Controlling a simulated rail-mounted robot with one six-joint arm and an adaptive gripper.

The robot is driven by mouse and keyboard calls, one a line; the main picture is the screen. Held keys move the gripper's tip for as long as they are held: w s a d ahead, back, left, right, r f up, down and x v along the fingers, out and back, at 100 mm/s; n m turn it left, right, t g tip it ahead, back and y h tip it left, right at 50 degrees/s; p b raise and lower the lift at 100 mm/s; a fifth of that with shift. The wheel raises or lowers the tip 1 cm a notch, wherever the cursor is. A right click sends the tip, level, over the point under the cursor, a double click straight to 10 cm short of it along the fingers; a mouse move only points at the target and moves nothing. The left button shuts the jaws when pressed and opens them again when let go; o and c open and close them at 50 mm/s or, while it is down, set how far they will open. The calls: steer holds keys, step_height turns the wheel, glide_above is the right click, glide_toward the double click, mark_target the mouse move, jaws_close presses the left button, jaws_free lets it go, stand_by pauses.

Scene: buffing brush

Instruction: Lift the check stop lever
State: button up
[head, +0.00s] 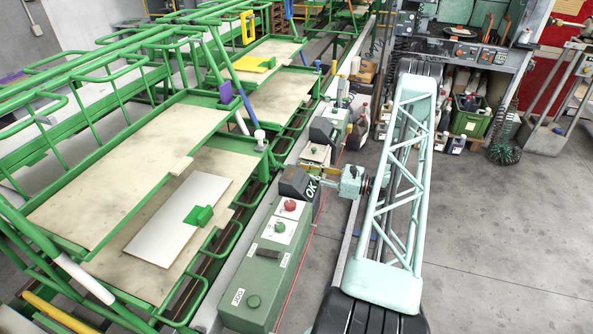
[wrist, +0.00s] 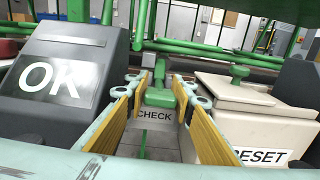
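The check stop lever (wrist: 161,96) is a green handle above a plate marked CHECK, seen in the middle of the wrist view. My gripper (wrist: 160,84) is open, with one yellow-padded finger on each side of the lever. Gaps show between the pads and the lever, so it is not gripped. In the head view my gripper (head: 320,178) reaches left over the console, just behind the OK box. The lever cannot be made out clearly there.
A dark-topped OK box (wrist: 65,75) stands close on the left in the wrist view. A beige RESET box (wrist: 250,110) with a green knob stands close on the right. The green console (head: 262,275) with a red button is nearer in the head view. Open floor (head: 500,230) lies to the right.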

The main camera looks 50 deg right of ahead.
steer(key=shift+x, duration=1.85)
steer(key=shift+c, duration=0.5)
jaws_close()
